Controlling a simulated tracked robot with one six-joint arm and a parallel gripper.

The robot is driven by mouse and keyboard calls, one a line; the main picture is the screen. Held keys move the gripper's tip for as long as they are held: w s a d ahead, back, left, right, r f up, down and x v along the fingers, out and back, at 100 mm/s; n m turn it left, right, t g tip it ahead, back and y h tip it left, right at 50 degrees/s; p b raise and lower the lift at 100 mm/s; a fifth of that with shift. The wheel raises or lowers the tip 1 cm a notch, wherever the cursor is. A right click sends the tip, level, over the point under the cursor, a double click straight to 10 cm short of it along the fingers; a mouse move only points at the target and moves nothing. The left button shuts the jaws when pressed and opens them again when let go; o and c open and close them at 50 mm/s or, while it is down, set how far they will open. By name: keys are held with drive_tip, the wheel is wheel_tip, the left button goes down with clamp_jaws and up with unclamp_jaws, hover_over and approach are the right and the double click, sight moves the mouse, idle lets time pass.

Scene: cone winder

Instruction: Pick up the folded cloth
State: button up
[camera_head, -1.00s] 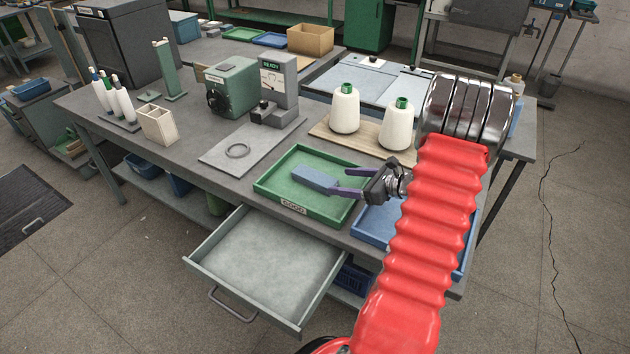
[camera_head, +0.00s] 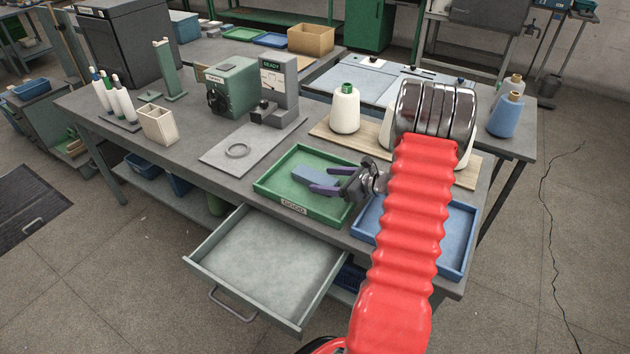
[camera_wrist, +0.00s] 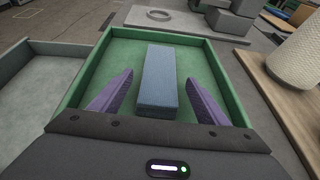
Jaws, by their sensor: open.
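The folded cloth (camera_head: 313,178) is a grey-blue flat block lying in the green tray (camera_head: 266,191). In the wrist view the cloth (camera_wrist: 159,78) runs away from me down the middle of the tray. My gripper (camera_head: 302,184) has purple fingers and is open over the tray. In the wrist view its fingers (camera_wrist: 160,95) stand on either side of the cloth's near end, with gaps on both sides. I cannot tell how high the fingertips are above the tray floor. The fingers hide part of the cloth in the head view.
An open drawer (camera_head: 265,262) juts out below the green tray. A blue tray (camera_head: 459,232) lies to the right, partly behind my arm. A white yarn cone (camera_head: 345,108) stands on a wooden board behind. A grey plate with a ring (camera_head: 237,150) lies at left.

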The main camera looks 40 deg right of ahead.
sight(321, 179)
drive_tip(key=shift+x, duration=1.25)
drive_tip(key=shift+c, duration=0.6)
drive_tip(key=c, duration=1)
drive_tip(key=shift+r, duration=0.1)
wheel_tip(321, 179, up, 10)
drive_tip(key=shift+f, duration=0.1)
